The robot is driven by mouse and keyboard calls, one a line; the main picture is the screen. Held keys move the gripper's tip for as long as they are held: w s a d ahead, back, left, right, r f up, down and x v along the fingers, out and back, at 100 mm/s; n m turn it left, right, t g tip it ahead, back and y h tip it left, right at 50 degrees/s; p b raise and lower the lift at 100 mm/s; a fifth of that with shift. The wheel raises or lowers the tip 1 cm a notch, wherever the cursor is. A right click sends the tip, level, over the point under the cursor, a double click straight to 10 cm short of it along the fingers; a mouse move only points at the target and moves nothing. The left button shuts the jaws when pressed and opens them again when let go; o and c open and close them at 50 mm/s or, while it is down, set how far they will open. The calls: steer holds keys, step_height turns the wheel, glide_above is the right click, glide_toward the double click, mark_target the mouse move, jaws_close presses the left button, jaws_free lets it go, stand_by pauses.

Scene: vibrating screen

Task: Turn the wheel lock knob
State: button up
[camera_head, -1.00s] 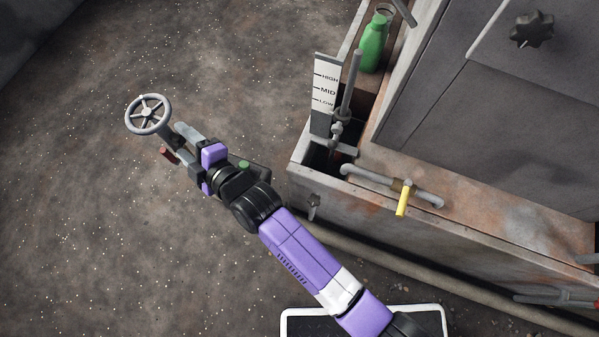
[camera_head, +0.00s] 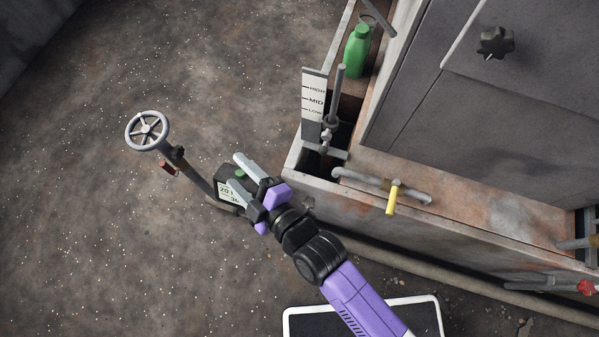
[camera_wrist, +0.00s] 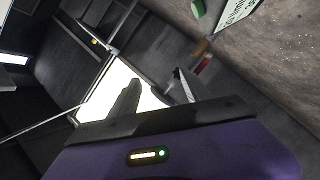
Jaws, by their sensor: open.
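A grey spoked handwheel (camera_head: 147,131) stands on a post at the left of the head view. A small dark knob-like part (camera_head: 178,153) and a red piece (camera_head: 168,169) sit on the post just below the wheel. I cannot tell for certain which part is the lock knob; a black star-shaped knob (camera_head: 495,42) is also on the machine panel at upper right. My gripper (camera_head: 238,175) is open, with no object visible in its jaws. It is right of and below the wheel, apart from it, over a dark box with a display (camera_head: 229,194) and green button.
The machine's rusty trough (camera_head: 470,208) fills the right side, with a yellow-handled valve (camera_head: 394,198), a level gauge (camera_head: 314,97) and a green bottle (camera_head: 357,50). Open floor (camera_head: 80,240) lies left of the post.

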steer(key=s+d+r+m+t+h+p, duration=0.1)
steer(key=s+d+r+m+p, duration=0.1)
steer(key=d, duration=0.4)
steer(key=s+d+r+m+h+p, duration=0.2)
steer(key=s+d+r+m, duration=0.1)
steer(key=d, duration=0.3)
steer(key=shift+d+m+t+p, duration=0.3)
steer(key=shift+d+t+p, duration=0.05)
steer(key=shift+t+p, duration=0.05)
